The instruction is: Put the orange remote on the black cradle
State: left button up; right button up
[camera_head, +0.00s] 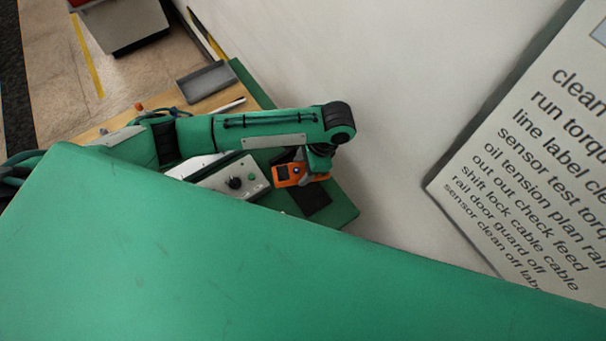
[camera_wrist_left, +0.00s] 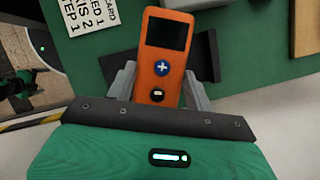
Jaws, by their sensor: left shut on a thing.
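The orange remote (camera_head: 290,174) with a dark screen is in my left gripper. In the left wrist view the remote (camera_wrist_left: 158,68) stands between the two grey fingers of my left gripper (camera_wrist_left: 160,92), screen end away from the palm. A flat black piece (camera_head: 312,198), which looks like the cradle, lies on the green bench top just below the remote in the head view. In the left wrist view a black piece (camera_wrist_left: 206,45) shows right of the remote, partly behind it. I cannot tell the gap between them. My right gripper is not in view.
A grey tray (camera_head: 206,82) sits farther back on the wooden part. A pale wall with a text board (camera_head: 540,150) bounds the right. A printed white card (camera_wrist_left: 90,14) is on the green surface.

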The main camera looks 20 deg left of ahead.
pick_arm(q)
jog(key=shift+f, duration=0.75)
notch_tip(320, 180, down, 3)
jog(key=shift+f+p, duration=0.1)
jog(key=shift+p, duration=0.25)
jog(key=shift+f, duration=0.25)
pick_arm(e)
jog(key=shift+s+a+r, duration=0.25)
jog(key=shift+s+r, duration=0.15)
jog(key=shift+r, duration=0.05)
pick_arm(q)
jog(key=shift+f, duration=0.15)
jog(key=o, duration=1.2)
jog(key=shift+o, duration=0.2)
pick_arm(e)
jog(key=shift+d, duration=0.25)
